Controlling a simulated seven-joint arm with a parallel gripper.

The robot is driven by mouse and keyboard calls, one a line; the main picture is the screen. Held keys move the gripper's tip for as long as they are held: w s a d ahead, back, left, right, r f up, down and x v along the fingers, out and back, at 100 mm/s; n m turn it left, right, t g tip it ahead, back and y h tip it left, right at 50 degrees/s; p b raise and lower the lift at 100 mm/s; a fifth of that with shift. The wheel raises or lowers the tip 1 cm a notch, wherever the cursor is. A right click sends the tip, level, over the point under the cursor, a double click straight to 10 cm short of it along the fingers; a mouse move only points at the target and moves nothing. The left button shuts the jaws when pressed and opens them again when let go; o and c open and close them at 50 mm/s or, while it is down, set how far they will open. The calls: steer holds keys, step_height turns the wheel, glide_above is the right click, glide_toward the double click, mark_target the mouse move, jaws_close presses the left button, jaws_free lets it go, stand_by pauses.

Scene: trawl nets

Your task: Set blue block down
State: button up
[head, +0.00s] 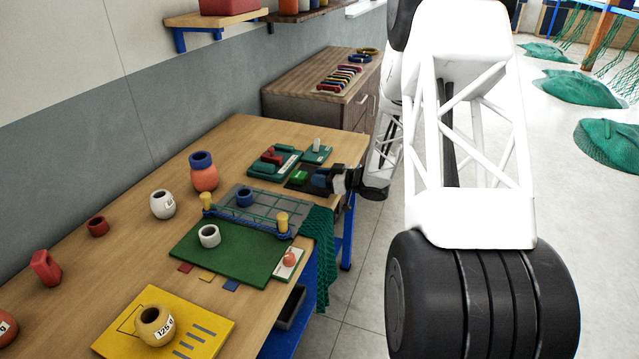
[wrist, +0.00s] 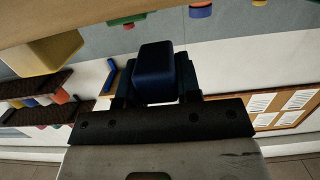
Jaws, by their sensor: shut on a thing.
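My gripper (head: 326,179) is at the right edge of the workbench. It is shut on a blue block (head: 320,177), which fills the space between the fingers in the wrist view (wrist: 155,72). In the head view the block is by the right side of a dark mat (head: 296,187).
Green trays (head: 262,172) with red and grey pieces lie just behind the mat. A wooden cabinet (head: 290,100) stands behind the bench (head: 110,262).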

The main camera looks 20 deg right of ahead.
mark_target(320, 190)
steer(key=shift+w+d, duration=0.1)
steer(key=shift+w, duration=0.4)
steer(key=shift+w+d+f, duration=0.1)
steer(key=shift+w+f, duration=0.25)
steer(key=shift+f, duration=1.3)
steer(key=shift+f, duration=0.2)
steer(key=o, duration=0.9)
steer(key=shift+v, duration=3.95)
